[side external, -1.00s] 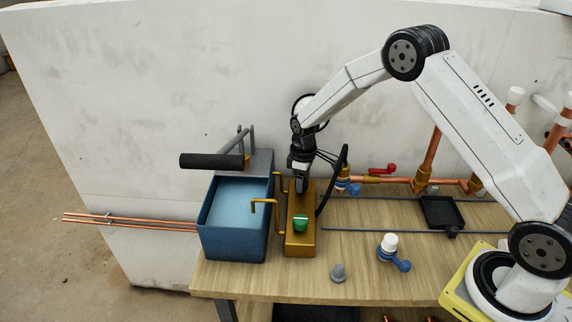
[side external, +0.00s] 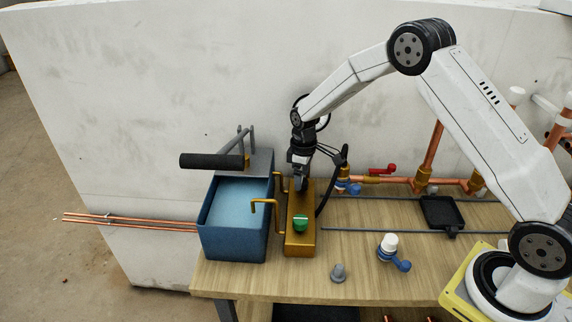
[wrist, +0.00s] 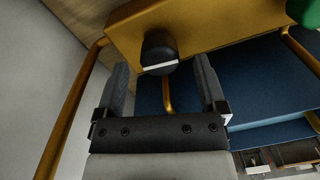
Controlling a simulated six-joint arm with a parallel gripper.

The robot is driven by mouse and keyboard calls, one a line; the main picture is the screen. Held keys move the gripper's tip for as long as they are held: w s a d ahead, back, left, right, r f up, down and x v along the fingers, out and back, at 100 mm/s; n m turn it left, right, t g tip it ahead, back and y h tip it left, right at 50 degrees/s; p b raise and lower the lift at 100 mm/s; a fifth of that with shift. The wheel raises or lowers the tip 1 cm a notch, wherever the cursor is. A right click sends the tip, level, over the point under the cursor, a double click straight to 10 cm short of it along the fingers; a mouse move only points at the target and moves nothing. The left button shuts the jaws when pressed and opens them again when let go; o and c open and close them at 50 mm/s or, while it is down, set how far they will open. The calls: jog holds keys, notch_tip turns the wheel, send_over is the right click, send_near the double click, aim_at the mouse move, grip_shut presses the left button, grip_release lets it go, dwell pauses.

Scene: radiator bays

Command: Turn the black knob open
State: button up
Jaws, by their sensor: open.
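The black knob (wrist: 160,48) sits on the brass manifold block (wrist: 205,22) in the wrist view. A white line crosses its near edge, roughly along the block's long side. My gripper (wrist: 163,73) is open. Its two fingers stand apart to the left and right of the knob, a little short of it, with nothing between them. In the side view my gripper (side external: 301,187) points down over the far end of the brass block (side external: 299,246), and the black knob is hidden there. A green knob (side external: 300,222) with a white mark sits nearer the front of the block.
A blue tank (side external: 234,243) of water stands left of the block, with bent brass pipes (side external: 265,203) between them. Right are a white-capped blue-handled valve (side external: 390,245), a grey plug (side external: 338,272) and a black tray (side external: 442,212). Copper pipes (side external: 432,152) stand behind.

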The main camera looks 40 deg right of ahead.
jog(key=s+r, duration=1.1)
jog(key=s, duration=0.3)
jog(key=shift+a, duration=0.4)
jog(key=shift+r, duration=0.1)
dwell(0.3)
jog(key=m, duration=2.2)
send_over(303, 181)
jog(key=shift+f+t, duration=0.3)
jog(key=shift+f, duration=0.25)
jog(key=shift+f, duration=0.1)
jog(key=shift+w+f, duration=0.2)
jog(key=shift+f, duration=5.7)
